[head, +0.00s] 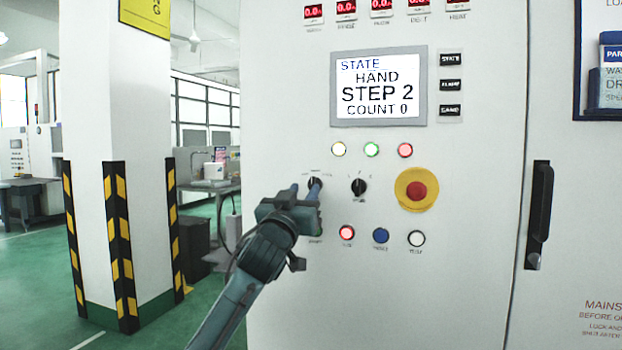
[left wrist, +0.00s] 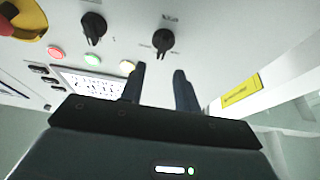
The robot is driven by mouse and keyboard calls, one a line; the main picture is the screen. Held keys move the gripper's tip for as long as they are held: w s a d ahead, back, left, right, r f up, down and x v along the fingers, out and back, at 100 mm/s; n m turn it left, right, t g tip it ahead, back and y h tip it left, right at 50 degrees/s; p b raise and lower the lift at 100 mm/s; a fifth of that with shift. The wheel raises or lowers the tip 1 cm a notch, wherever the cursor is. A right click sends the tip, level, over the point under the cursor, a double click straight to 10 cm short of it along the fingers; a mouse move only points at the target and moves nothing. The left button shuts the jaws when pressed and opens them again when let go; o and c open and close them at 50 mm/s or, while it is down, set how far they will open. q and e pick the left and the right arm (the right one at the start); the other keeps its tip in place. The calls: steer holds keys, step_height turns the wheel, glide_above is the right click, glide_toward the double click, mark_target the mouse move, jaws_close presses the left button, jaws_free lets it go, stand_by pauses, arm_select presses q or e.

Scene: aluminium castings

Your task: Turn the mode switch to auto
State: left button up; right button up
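The mode switch appears to be the left black rotary knob (head: 314,183) on the white cabinet front; its small labels are unreadable. In the left wrist view the same knob (left wrist: 163,40) lies just beyond my fingertips, roughly in line with the gap between them. My left gripper (head: 303,188) is open and empty, its fingers pointing at the panel and partly covering the knob in the head view. It also shows in the left wrist view (left wrist: 160,72), with both fingers apart. The display (head: 378,87) reads STATE HAND, STEP 2, COUNT 0. My right gripper is not in view.
A second black knob (head: 358,187) sits right of the first. A red emergency button on a yellow base (head: 416,190) is further right. Lamps sit above; buttons including a blue one (head: 380,235) sit below. A black door handle (head: 540,215) protrudes at right.

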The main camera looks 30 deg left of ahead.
mark_target(312, 180)
arm_select(q)
steer(key=x, duration=0.5)
steer(key=shift+w+p, duration=0.3)
steer(key=shift+p, duration=0.05)
jaws_close()
